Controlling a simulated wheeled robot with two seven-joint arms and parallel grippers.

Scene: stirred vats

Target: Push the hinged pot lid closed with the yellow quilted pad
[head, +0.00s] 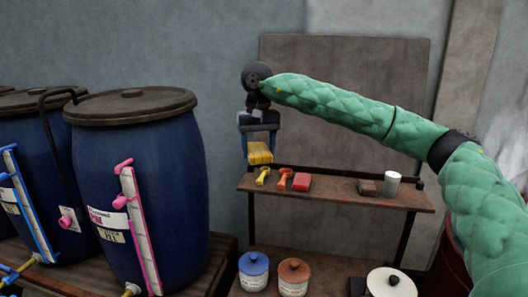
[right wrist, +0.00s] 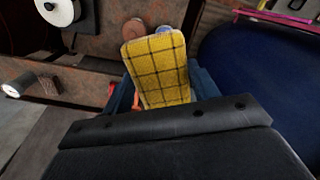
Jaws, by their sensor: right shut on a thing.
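My right gripper (head: 259,142) is shut on the yellow quilted pad (head: 260,153) and holds it just above the left end of the shelf. In the right wrist view the pad (right wrist: 158,68) stands out between the blue fingers, with dark stitched lines. A white round pot lid (head: 392,284) with a black knob shows at the bottom right of the head view, and at the top left of the right wrist view (right wrist: 58,10). I cannot tell whether it is hinged or how far it is shut. My left gripper is not in view.
Blue lidded vats (head: 150,150) stand close on the left.

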